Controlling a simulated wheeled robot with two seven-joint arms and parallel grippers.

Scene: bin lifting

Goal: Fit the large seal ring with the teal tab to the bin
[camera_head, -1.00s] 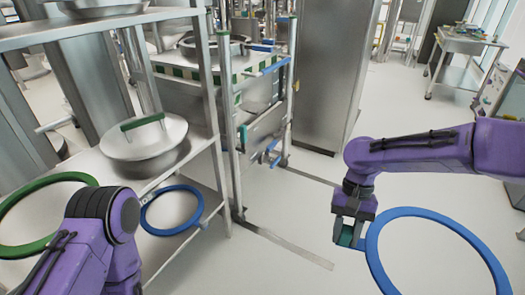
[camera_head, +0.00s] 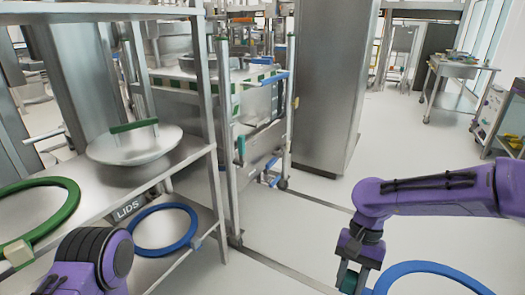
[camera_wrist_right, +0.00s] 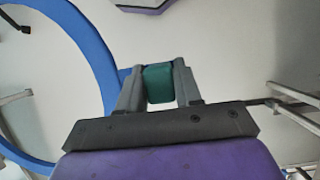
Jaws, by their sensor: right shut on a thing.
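The large blue seal ring (camera_head: 425,268) is at the lower right of the head view, cut off by the bottom edge. My right gripper (camera_head: 351,279) is at its left side. In the right wrist view, its two fingers are shut on the teal tab (camera_wrist_right: 158,83), and the blue ring (camera_wrist_right: 90,42) curves away to the left. The ring is held in the air over the floor. My left arm shows at the lower left, but its gripper is out of view. I cannot tell for certain which vessel is the bin.
A steel rack (camera_head: 208,125) at the left carries a lid with a green handle (camera_head: 133,145), a green ring (camera_head: 62,205) and a smaller blue ring (camera_head: 190,235). Behind it is a frame with a green-striped edge (camera_head: 185,76). A steel cabinet (camera_head: 333,90) stands centre. Floor lies clear to its right.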

